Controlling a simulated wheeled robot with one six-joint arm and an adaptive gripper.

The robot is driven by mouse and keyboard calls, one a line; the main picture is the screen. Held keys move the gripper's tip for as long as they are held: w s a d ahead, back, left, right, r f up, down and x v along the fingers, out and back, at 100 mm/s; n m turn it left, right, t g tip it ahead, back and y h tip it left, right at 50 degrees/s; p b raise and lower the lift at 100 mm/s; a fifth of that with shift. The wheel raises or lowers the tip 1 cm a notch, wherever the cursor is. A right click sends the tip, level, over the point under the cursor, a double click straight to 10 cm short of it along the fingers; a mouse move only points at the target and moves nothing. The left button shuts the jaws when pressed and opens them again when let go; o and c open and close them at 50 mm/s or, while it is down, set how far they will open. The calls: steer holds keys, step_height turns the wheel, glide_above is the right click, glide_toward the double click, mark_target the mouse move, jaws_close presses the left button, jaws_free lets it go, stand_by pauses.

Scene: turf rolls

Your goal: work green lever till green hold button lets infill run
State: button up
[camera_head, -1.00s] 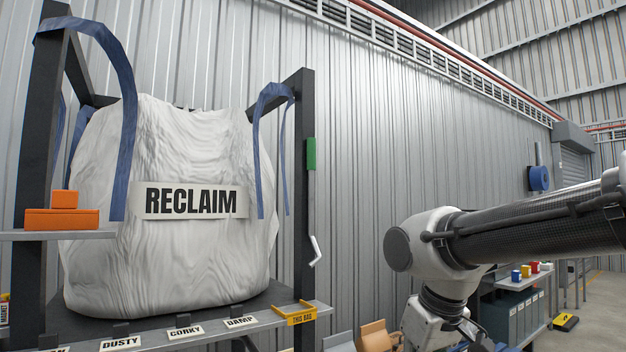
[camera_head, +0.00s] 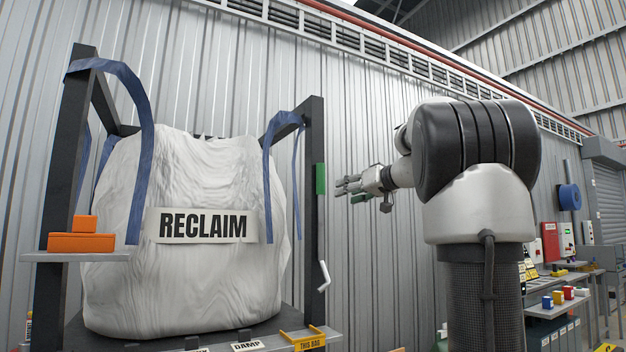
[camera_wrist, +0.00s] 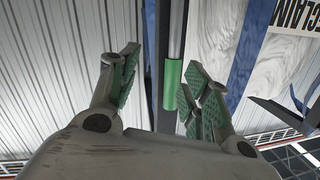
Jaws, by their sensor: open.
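A green grip, which looks like the green lever's handle (camera_head: 320,179), sits upright on the dark frame post at the right of the big RECLAIM bag (camera_head: 200,260). In the wrist view the green handle (camera_wrist: 171,84) hangs on a grey rod, ahead of and between the open fingers. My gripper (camera_head: 345,187) is open and empty, to the right of the handle in the head view, its fingers pointing left toward it. In the wrist view my gripper (camera_wrist: 162,78) has green-padded fingers on both sides. I cannot pick out a green hold button.
A white crank handle (camera_head: 324,276) hangs low beside the post. Orange blocks (camera_head: 82,241) lie on a shelf at left. A yellow THIS BAG bracket (camera_head: 310,339) is on the front ledge. A bench with coloured cups (camera_head: 558,297) stands at right.

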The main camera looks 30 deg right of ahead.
steer(key=n+t, duration=0.1)
steer(key=n, duration=0.1)
glide_toward(324, 178)
steer(key=w, duration=0.1)
steer(key=shift+n+y, duration=0.5)
steer(key=shift+n, duration=0.2)
steer(key=x, duration=0.8)
steer(key=shift+w+f, duration=0.1)
steer(key=shift+w, duration=0.1)
jaws_close()
